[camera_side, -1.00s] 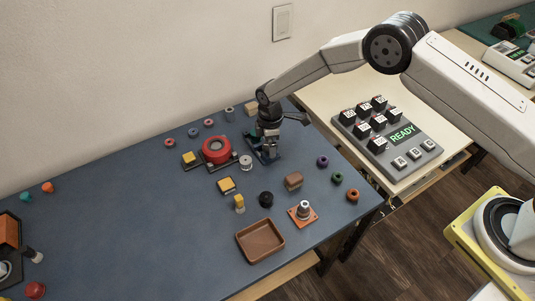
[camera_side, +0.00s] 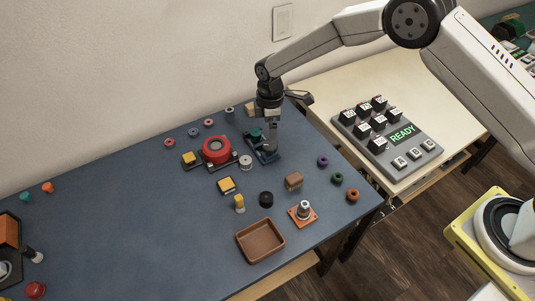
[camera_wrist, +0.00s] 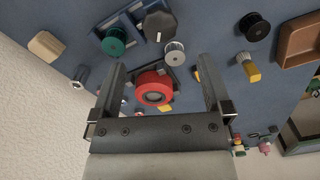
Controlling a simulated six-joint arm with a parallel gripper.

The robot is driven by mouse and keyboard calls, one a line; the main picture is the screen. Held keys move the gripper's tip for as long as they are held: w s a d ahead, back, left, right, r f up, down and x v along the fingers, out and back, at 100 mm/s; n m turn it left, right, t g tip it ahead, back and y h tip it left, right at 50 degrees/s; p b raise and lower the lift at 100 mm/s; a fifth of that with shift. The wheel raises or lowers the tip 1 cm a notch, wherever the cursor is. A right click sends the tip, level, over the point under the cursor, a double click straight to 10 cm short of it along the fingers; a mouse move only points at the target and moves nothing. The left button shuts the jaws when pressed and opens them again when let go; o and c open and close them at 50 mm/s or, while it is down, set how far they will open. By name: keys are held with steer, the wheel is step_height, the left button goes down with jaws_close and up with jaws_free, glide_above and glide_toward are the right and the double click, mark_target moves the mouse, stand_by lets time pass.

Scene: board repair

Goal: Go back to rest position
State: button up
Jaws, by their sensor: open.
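My gripper (camera_side: 270,148) is open and points down over the far part of the blue table (camera_side: 150,215). In the side view it is above a dark blue fixture (camera_side: 262,156) with a green round part (camera_side: 256,134) on it. In the wrist view my two fingers (camera_wrist: 160,62) are spread apart with nothing held between them. The green part (camera_wrist: 114,41) and a dark many-sided part (camera_wrist: 160,23) lie beyond the fingertips. The exact height of the fingertips above the fixture is hard to tell.
A red round part (camera_side: 216,150) sits left of my gripper, beside a white spool (camera_side: 246,162). A brown tray (camera_side: 260,241) and an orange-based part (camera_side: 303,214) are nearer the front. A button panel (camera_side: 388,138) reading READY stands on the pale table. The wall is behind.

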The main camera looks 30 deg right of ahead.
steer(key=shift+r, duration=0.1)
steer(key=s+d+r+m+t, duration=0.1)
steer(key=s+d+r+m, duration=0.3)
steer(key=s, duration=0.4)
steer(key=s+d+r+m, duration=0.4)
steer(key=s+d+m, duration=0.1)
steer(key=s, duration=0.4)
steer(key=s+d+r+m+t, duration=0.1)
steer(key=s+d+r+m, duration=0.3)
steer(key=s, duration=0.4)
steer(key=shift+s+d+r+m+t, duration=0.35)
steer(key=shift+d+r, duration=0.25)
steer(key=shift+d, duration=0.65)
